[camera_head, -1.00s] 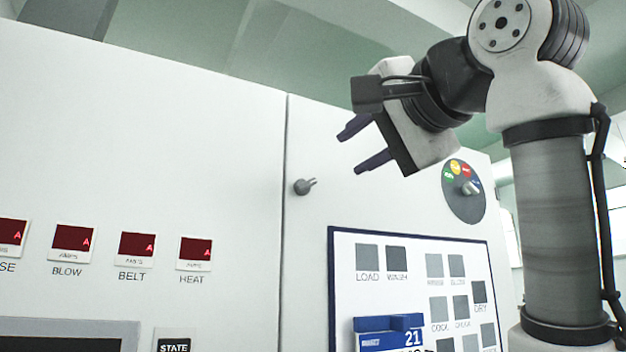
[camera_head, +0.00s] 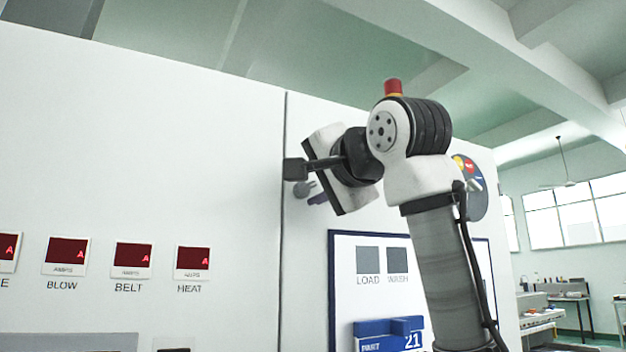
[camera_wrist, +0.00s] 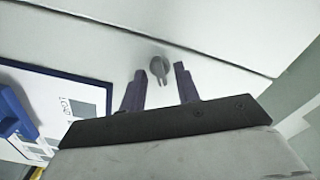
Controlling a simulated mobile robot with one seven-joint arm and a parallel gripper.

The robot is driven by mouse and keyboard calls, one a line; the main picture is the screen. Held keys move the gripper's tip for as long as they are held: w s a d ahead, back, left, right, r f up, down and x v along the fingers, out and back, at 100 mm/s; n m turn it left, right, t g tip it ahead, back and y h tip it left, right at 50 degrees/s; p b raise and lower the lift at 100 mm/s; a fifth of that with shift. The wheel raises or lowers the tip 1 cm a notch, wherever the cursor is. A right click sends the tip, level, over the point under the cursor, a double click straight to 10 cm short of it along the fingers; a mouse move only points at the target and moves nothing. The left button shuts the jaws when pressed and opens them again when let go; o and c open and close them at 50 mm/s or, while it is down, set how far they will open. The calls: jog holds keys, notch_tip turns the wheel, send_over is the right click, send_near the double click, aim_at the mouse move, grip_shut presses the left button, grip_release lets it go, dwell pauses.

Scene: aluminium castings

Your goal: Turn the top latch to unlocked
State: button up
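The top latch (camera_head: 303,189) is a small grey round knob with a narrow forked lever, on the white panel just right of the vertical seam. In the wrist view the latch (camera_wrist: 157,63) sits between and slightly past the fingertips, its lever pointing down toward my gripper's palm. My gripper (camera_wrist: 160,71) is open, with a dark purple finger on each side of the latch and a visible gap to both. In the head view my gripper (camera_head: 313,194) is right at the latch and partly covers it; one finger is hidden there.
A blue-framed board (camera_head: 331,290) with grey squares is below the latch. Red displays (camera_head: 133,256) line the left panel.

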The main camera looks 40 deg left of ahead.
jog(key=shift+c, duration=0.4)
grip_shut()
jog(key=shift+n, duration=0.4)
jog(key=n, duration=1.1)
dwell(0.4)
